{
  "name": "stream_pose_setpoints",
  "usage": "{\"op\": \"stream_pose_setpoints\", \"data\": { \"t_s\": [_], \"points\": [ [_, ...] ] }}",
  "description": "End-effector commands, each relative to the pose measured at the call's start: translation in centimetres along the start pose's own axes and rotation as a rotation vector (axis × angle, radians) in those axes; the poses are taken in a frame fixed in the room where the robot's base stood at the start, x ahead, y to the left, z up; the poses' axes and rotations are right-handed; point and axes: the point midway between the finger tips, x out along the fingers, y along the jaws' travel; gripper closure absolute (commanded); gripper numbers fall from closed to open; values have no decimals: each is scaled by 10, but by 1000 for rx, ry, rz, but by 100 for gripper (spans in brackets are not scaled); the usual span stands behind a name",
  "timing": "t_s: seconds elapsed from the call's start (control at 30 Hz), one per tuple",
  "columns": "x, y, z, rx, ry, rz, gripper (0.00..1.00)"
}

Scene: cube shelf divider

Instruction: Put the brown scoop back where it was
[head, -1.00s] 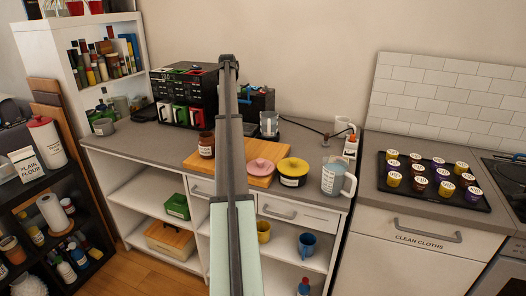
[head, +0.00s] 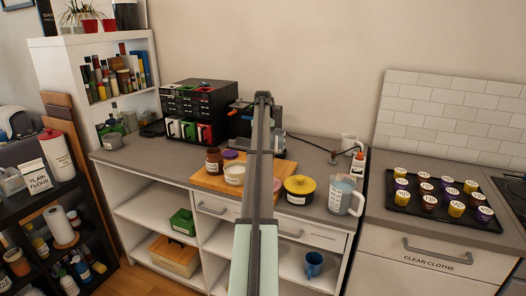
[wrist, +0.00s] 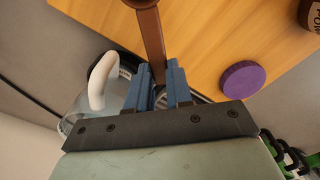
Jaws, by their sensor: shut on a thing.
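In the wrist view my gripper (wrist: 163,82) has its blue fingers shut on the handle of the brown scoop (wrist: 151,38). The scoop's far end is cut off by the top edge of the picture. It is held over or beside the wooden board (wrist: 205,40), at a height I cannot judge. In the head view my arm hides the gripper and the scoop. A purple lid (head: 231,154) lies there, also in the wrist view (wrist: 242,79).
A clear jug with a white handle (head: 341,196) stands right of the board. A clear vessel with a white handle (wrist: 100,85) is left of my fingers in the wrist view. A black drawer rack (head: 200,100) stands behind. A tray of capsules (head: 440,200) is at right.

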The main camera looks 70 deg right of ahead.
Motion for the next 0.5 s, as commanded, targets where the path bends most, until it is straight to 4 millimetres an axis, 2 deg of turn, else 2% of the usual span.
{"op": "stream_pose_setpoints", "data": {
  "t_s": [0.3, 0.5],
  "points": [
    [33, 0, 1, 0, -1, 0, 100],
    [37, 0, 0, 0, 1, 0, 100]
  ]
}}
